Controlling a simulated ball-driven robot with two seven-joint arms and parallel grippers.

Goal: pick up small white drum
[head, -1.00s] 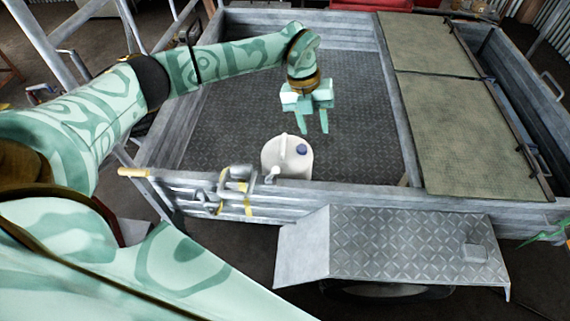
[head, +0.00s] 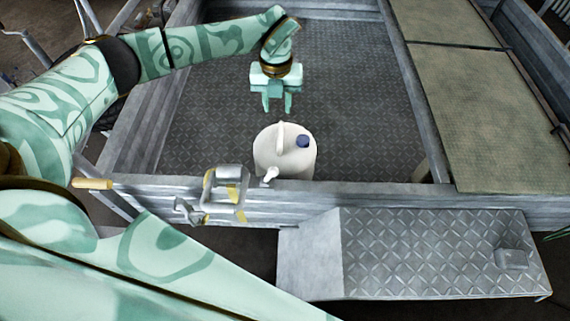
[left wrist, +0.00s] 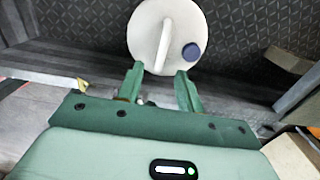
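The small white drum (head: 270,150) stands upright on the dark tread-plate floor of the trailer, close to its near wall. It has a white top handle, a dark blue cap and a small spout low on its near side. In the left wrist view the drum (left wrist: 180,35) shows from above, just beyond the fingertips. My left gripper (head: 277,108) hangs above and behind the drum in the head view, fingers pointing down. It is open and empty, its two fingers (left wrist: 160,75) apart, with the handle's near end in line with the gap. My right gripper is not in view.
The metal trailer's near wall (head: 370,195) runs in front of the drum, with a latch (head: 228,188) on it. A tread-plate mudguard (head: 430,250) juts out at the near right. Flat lid panels (head: 470,110) cover the right side. The trailer floor (head: 350,90) behind the drum is clear.

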